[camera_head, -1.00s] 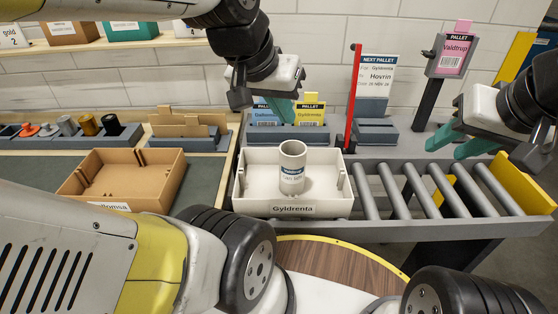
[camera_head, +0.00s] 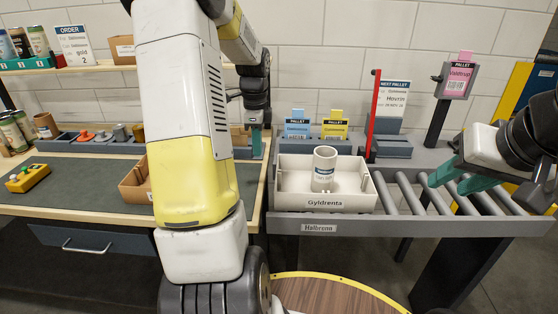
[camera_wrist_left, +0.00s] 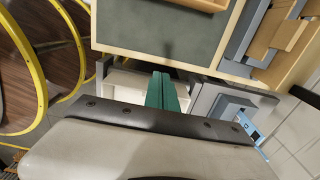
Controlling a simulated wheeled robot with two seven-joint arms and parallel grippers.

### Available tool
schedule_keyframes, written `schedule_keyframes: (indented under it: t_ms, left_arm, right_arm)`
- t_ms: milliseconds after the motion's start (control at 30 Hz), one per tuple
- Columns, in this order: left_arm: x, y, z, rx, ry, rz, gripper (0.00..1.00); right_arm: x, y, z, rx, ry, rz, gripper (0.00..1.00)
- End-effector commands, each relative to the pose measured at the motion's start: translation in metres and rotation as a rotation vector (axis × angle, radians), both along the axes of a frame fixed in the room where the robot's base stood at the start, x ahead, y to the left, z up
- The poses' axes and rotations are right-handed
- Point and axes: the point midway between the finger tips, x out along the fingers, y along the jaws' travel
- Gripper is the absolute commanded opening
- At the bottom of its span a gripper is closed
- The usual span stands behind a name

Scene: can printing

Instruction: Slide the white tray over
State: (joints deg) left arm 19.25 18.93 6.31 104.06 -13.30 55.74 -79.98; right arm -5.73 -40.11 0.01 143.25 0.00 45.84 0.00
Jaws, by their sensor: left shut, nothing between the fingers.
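The white tray (camera_head: 367,195), with a Gyldrenta label on its front, sits on the grey left end of the roller conveyor. A pale cylindrical can (camera_head: 323,175) stands upright in it. My left gripper (camera_head: 257,143) is shut and empty, just left of the tray's back left corner and apart from it in the head view. Its green fingers (camera_wrist_left: 166,92) are together in the left wrist view, beside the edge of the work table. My right gripper (camera_head: 458,180) is open and empty over the rollers, right of the tray.
Rollers (camera_head: 408,192) to the tray's right are clear of objects. A red post (camera_head: 373,115) stands behind the tray, near blue (camera_head: 297,127) and yellow (camera_head: 335,128) pallet cards. A brown tray (camera_head: 135,185) on the green-topped table is partly hidden by my left arm.

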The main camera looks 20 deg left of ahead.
Motion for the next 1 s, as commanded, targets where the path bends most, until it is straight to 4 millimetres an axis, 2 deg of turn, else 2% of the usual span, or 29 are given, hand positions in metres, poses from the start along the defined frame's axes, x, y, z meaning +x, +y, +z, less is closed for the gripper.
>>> schedule_keyframes:
  t_ms: [167, 533, 600, 700, 1000]
  left_arm:
    - [-0.001, 0.0, -0.024, 0.0, 0.005, -0.002, 0.0]
    - [-0.002, -0.001, -0.101, -0.001, 0.005, -0.001, 0.0]
    - [0.004, -0.015, -0.097, 0.0, -0.001, -0.004, 0.0]
    - [0.007, -0.027, -0.097, 0.0, -0.001, -0.002, 0.0]
    - [0.011, -0.039, -0.096, 0.001, -0.002, 0.002, 0.0]
  right_arm:
    - [0.0, 0.0, 0.0, 0.0, 0.0, 0.0, 0.38]
    - [0.0, 0.0, 0.0, 0.0, 0.0, 0.0, 0.38]
    - [0.0, 0.0, 0.0, 0.0, 0.0, 0.0, 0.38]
    - [0.0, 0.0, 0.0, 0.0, 0.0, 0.0, 0.38]
    - [0.0, 0.0, 0.0, 0.0, 0.0, 0.0, 0.38]
